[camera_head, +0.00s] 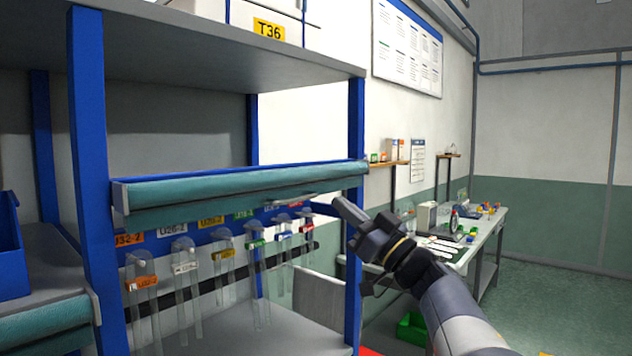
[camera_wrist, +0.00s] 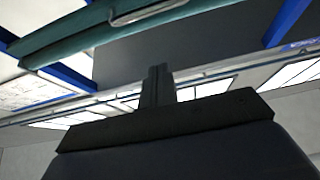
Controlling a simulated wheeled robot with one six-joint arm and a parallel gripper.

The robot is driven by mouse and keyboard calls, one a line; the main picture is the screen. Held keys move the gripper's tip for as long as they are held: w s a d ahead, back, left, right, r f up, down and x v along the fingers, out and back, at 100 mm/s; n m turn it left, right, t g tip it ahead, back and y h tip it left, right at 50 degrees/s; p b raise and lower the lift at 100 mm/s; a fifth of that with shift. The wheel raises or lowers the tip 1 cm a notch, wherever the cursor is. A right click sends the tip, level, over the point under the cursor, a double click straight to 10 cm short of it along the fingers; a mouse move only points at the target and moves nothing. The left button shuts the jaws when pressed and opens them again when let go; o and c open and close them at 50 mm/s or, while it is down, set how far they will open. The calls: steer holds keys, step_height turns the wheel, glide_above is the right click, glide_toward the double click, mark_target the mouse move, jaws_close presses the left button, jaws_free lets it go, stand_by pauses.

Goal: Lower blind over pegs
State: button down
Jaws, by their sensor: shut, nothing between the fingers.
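The teal blind (camera_head: 240,191) is rolled up at the top of the blue-framed rack bay. A thin strip of its cloth hangs below the roll, with a pale metal handle (camera_head: 298,200) at its lower edge. Below it, several pegs hold clear glass tubes with coloured tags (camera_head: 222,254), uncovered. My gripper (camera_head: 342,207) is shut and empty, to the right of the handle and in front of the right post. In the wrist view, the gripper fingers (camera_wrist: 157,86) are together, with the teal blind (camera_wrist: 85,38) and the handle (camera_wrist: 150,12) above them.
A blue right post (camera_head: 355,240) stands close to my gripper. A grey shelf (camera_head: 200,50) is above the blind. A second teal roll (camera_head: 45,325) is at lower left. A bench (camera_head: 480,245) with small items stands behind at right. A green bin (camera_head: 411,328) is low near my arm.

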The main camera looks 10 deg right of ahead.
step_height(320, 180, up, 6)
steer(key=p, duration=0.4)
glide_above(308, 197)
steer(key=s, duration=0.4)
steer(key=f, duration=0.3)
steer(key=w+f, duration=0.1)
steer(key=shift+a+f, duration=0.35)
steer(key=shift+a, duration=0.05)
step_height(308, 197, down, 55)
steer(key=b, duration=4)
steer(key=shift+b, duration=0.35)
